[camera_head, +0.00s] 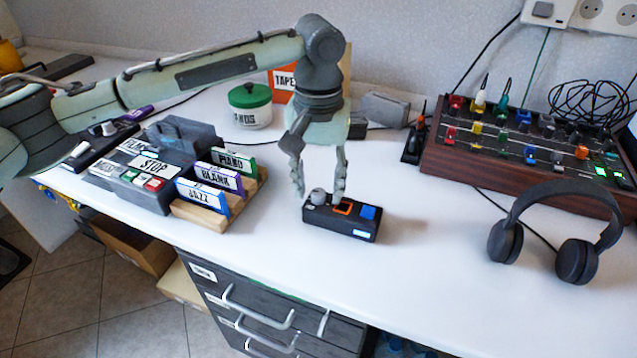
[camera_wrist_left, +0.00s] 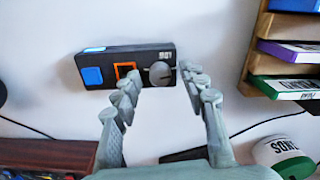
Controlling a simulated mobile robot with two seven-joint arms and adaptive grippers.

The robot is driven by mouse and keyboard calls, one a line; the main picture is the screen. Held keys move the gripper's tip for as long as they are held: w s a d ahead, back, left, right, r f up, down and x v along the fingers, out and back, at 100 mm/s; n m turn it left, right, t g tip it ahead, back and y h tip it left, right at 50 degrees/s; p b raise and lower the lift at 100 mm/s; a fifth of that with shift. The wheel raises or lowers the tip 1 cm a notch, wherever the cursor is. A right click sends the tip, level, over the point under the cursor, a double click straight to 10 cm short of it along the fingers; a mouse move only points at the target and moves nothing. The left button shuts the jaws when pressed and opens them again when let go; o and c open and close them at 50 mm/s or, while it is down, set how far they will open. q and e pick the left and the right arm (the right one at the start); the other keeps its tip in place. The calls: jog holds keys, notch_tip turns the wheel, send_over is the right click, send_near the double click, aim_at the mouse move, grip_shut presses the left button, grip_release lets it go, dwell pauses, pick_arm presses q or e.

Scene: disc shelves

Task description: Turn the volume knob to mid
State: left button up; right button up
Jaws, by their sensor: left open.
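A small black box (camera_head: 341,221) lies on the white table near the front edge. It has a grey round knob (camera_head: 318,196), an orange-framed square and a blue button (camera_head: 368,212). In the left wrist view the knob (camera_wrist_left: 160,73) sits at the right end of the box (camera_wrist_left: 143,54), with a pale pointer line and small lettering beside it. My left gripper (camera_head: 321,190) is open and points down over the knob end of the box. In the left wrist view its fingertips (camera_wrist_left: 163,82) are spread on either side of the knob; contact cannot be told. My right gripper is out of view.
A rack of labelled cassettes (camera_head: 219,190) and a tape deck (camera_head: 150,170) stand left of the box. A wooden mixer (camera_head: 470,165) and headphones (camera_head: 555,235) are at the right. A green-lidded jar (camera_head: 250,105) stands behind.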

pick_arm(q)
jog(key=shift+f, duration=0.1)
grip_shut()
jog(key=shift+m, duration=0.3)
jog(key=m, duration=0.4)
jog(key=shift+m, duration=0.3)
jog(key=m, duration=0.9)
jog(key=shift+m, duration=2.7)
